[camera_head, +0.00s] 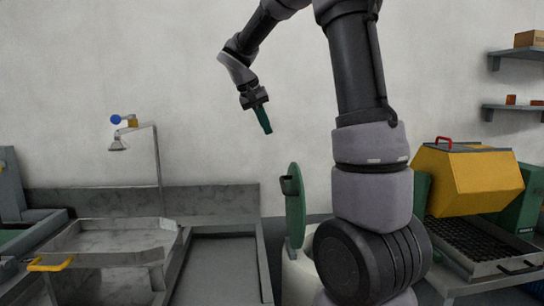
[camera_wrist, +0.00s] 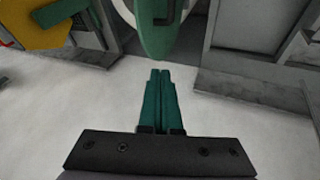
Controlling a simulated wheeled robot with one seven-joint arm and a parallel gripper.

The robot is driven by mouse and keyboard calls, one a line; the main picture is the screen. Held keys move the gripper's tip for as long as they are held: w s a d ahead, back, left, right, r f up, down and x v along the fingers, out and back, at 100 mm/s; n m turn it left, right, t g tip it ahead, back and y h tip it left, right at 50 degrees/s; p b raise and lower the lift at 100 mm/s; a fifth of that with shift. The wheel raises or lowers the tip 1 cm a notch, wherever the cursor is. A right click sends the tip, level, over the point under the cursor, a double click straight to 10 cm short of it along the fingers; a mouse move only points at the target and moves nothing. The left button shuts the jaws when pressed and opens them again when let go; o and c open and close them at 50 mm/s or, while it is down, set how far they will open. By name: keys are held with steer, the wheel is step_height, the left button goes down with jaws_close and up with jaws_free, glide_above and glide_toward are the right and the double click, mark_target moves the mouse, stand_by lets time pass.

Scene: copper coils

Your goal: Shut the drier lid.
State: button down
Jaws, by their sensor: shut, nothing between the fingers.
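The round green drier lid (camera_head: 297,218) stands open, nearly upright and edge-on in the head view, with a dark handle near its top. Below it is the pale drier drum (camera_head: 297,278), partly hidden behind my arm. My gripper (camera_head: 267,130) is shut and empty, with green fingers pointing down. It is up in the air above and to the left of the lid, apart from it. In the wrist view, the shut fingertips (camera_wrist: 160,72) show just below the lid's green edge (camera_wrist: 158,45), with no clear contact.
A sink trolley with a yellow handle (camera_head: 50,264) and a shower head (camera_head: 118,143) stand at left. A grey trough (camera_head: 222,265) lies left of the drier. A yellow hood (camera_head: 465,180) with a red handle is at right, below wall shelves (camera_head: 515,110).

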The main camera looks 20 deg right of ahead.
glide_toward(292, 164)
step_height(292, 164, down, 3)
steer(key=w+a, duration=0.1)
steer(key=w, duration=0.2)
steer(key=d, duration=0.1)
steer(key=s+d+f, duration=0.1)
steer(key=d+f, duration=0.1)
steer(key=shift+s+d, duration=0.3)
steer(key=shift+d, duration=0.1)
